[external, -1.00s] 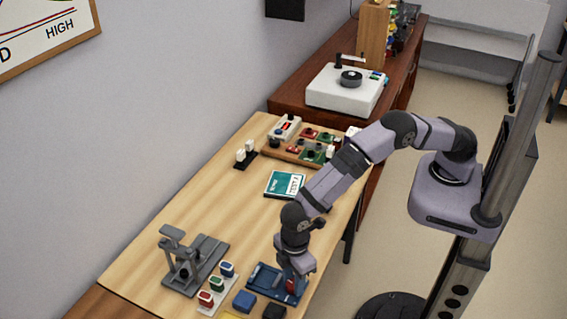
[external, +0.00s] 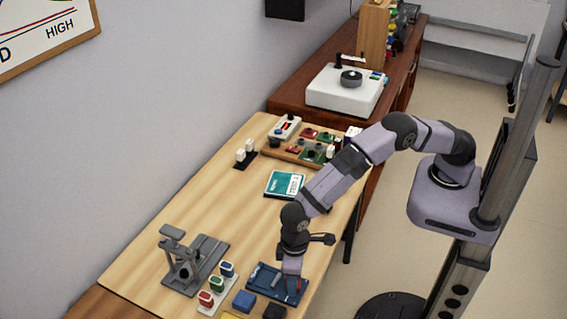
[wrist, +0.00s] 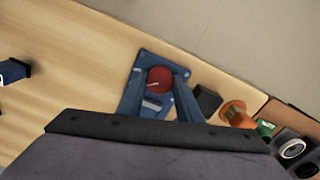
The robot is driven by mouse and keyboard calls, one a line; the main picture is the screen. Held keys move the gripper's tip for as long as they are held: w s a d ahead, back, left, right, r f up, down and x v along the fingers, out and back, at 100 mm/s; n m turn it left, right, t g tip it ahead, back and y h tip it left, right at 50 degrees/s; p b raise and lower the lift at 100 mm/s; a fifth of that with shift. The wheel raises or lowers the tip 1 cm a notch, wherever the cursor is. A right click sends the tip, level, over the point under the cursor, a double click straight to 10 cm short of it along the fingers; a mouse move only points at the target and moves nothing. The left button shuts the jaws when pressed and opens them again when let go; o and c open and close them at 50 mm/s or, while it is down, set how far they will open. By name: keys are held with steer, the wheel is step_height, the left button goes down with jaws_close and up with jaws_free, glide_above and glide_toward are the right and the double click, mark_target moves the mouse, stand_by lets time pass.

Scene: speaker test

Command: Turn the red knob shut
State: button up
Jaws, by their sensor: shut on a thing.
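The red knob (wrist: 160,78) is round with a pale pointer line and sits on a blue base plate (wrist: 148,62) on the table. In the wrist view my gripper (wrist: 158,92) has its two fingers on either side of the knob and is shut on it. In the external view my gripper (external: 291,283) reaches down over the blue base (external: 262,272) near the table's front right edge. The knob is mostly hidden there by my gripper.
A blue block (external: 244,301) and a black block (external: 274,312) stand close by the base. A rack of coloured pieces (external: 217,288) and a grey stand (external: 190,266) are to the left. A teal book (external: 283,184) lies farther back. The table's middle is clear.

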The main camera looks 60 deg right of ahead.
stand_by(0.5)
steer(key=o, duration=0.8)
steer(key=shift+r, duration=0.15)
steer(key=shift+r+b, duration=0.95)
steer(key=shift+r, duration=2.65)
